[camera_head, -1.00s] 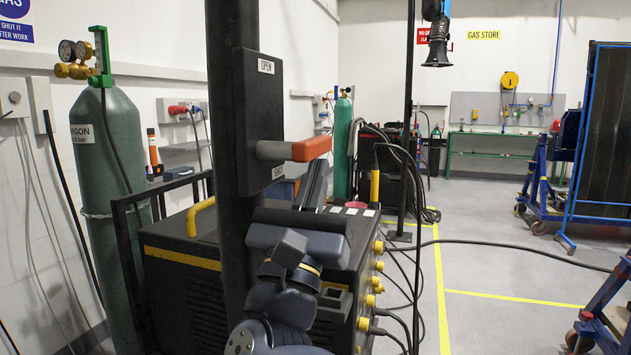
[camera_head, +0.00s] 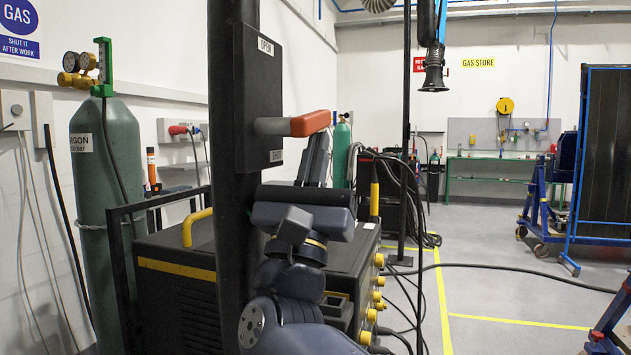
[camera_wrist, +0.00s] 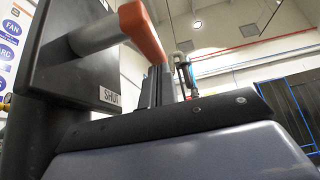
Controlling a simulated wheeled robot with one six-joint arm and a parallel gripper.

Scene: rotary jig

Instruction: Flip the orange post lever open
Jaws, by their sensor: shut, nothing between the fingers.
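The orange lever (camera_head: 311,123) sticks out sideways on a grey shaft from a dark plate (camera_head: 262,95) on a black post (camera_head: 232,220). The plate reads OPEN near its top and SHUT near its bottom. The lever sits just above the SHUT label. My gripper (camera_head: 321,143) is shut and empty, its fingers pointing up and away behind the lever's orange end. In the wrist view the fingertips (camera_wrist: 158,75) show just below the tip of the orange grip (camera_wrist: 141,32). I cannot tell whether they touch it.
A black welding machine (camera_head: 165,290) with yellow trim stands behind the post. A green argon cylinder (camera_head: 105,170) is at the left by the wall. A hose nozzle (camera_head: 433,72) hangs at the upper right. The floor to the right is mostly clear, with cables on it.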

